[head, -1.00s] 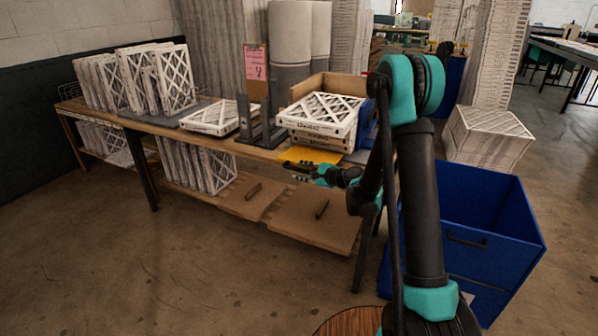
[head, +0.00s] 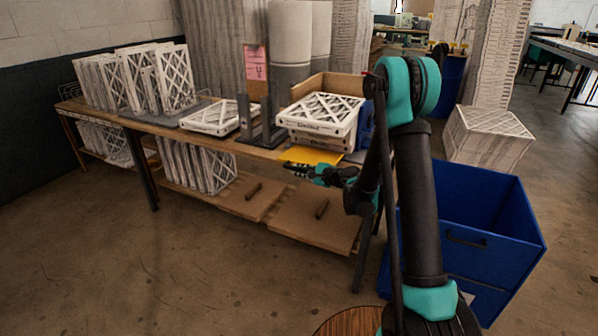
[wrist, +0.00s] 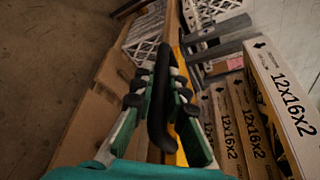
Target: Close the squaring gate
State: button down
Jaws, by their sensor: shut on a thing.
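The squaring gate shows as a yellow plate (head: 309,155) at the front edge of the workbench, below the stacked boxed filters (head: 319,118). In the wrist view its yellow edge (wrist: 181,62) runs beside a dark upright handle (wrist: 158,105). My gripper (head: 290,168) is in front of the bench, just below the yellow plate. In the wrist view my gripper's fingers (wrist: 157,84) are closed around the dark handle. The boxed filters marked 12x16x2 (wrist: 286,105) stand to the right of the gate. Much of the gate is hidden by my gripper.
A grey metal stand with a pink sign (head: 256,62) rises left of the stack. Brown boards (head: 315,218) lie on the low shelf. A blue bin (head: 480,225) stands at right.

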jog(key=shift+r, duration=0.55)
jog(key=w+d+r+m+g, duration=0.1)
jog(key=w+r+m, duration=0.1)
jog(key=r, duration=0.4)
jog(key=w+d+r+m+g, duration=0.1)
jog(key=w+r+m+g, duration=0.1)
jog(key=w+r, duration=0.2)
jog(key=shift+w+d+r, duration=0.2)
jog(key=shift+w+r, duration=0.05)
jog(key=shift+r, duration=1.35)
